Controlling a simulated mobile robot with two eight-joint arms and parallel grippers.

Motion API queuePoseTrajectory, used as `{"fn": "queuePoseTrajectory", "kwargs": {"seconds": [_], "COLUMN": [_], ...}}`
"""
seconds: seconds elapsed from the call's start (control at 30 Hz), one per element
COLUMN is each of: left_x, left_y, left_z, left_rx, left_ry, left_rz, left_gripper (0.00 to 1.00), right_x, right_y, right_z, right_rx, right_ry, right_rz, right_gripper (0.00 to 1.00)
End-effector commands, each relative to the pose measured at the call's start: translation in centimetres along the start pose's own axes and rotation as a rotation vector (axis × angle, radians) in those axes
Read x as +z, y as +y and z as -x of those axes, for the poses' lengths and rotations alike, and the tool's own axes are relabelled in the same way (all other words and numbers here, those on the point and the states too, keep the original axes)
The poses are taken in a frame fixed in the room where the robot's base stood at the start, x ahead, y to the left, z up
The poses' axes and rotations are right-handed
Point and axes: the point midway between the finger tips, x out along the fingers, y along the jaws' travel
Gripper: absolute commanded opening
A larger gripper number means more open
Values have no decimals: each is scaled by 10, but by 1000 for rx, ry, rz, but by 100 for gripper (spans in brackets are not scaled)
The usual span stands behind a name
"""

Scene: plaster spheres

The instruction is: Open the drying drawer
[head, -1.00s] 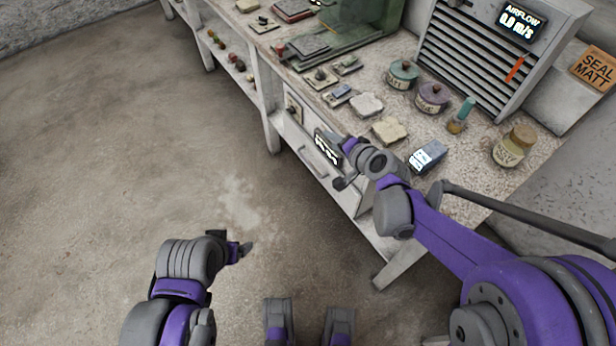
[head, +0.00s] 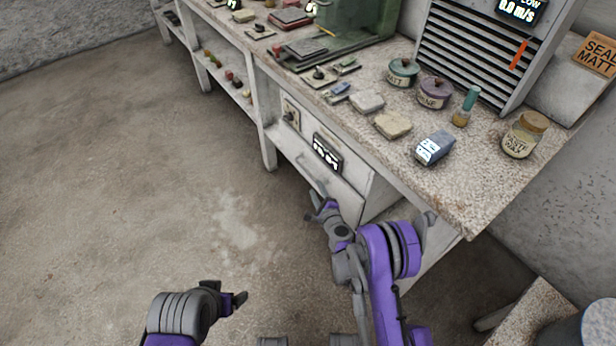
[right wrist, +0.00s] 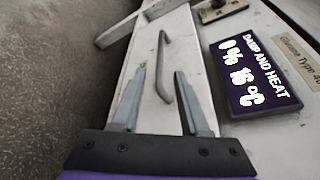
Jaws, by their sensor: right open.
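The drying drawer (head: 288,148) is a pale front low under the bench top, and it looks shut. A slim grey bar handle (right wrist: 163,50) stands on it in the right wrist view. My right gripper (head: 317,203) is in front of the drawer at handle height. In the right wrist view its fingertips (right wrist: 159,75) are apart, with the handle between and just beyond them; I cannot tell whether they touch it. A dark display (head: 327,152) above the drawer reads damp and heat, 0% and 16 °C. My left gripper (head: 235,298) hangs over the floor, away from the drawer; its jaw gap is unclear.
The speckled bench top (head: 465,190) holds a teal pot (head: 402,73), a purple pot (head: 436,92), a paste wax jar (head: 524,135) and a grey-blue box (head: 434,148). A vented airflow unit (head: 470,50) stands behind. The floor (head: 120,190) before the drawer is clear.

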Motion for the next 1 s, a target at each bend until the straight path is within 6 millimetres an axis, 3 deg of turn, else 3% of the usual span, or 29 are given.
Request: {"fn": "queuePoseTrajectory", "kwargs": {"seconds": [0.3, 0.5, 0.93, 1.0], "left_x": [3, 4, 5, 5], "left_y": [0, 0, 0, 0], "left_z": [-10, -14, -16, -16], "left_rx": [0, 0, 0, 0], "left_ry": [-3, -5, -5, -5], "left_rz": [0, 0, 0, 0], "left_gripper": [85, 85, 85, 85], "right_x": [0, 1, 2, 1], "right_y": [1, 0, -1, -1], "right_z": [-59, -88, -98, -98], "right_rx": [2, 2, 1, 1], "right_ry": [-2, -2, -2, -2], "right_rz": [1, 4, 3, 3], "right_gripper": [45, 45, 45, 34]}}
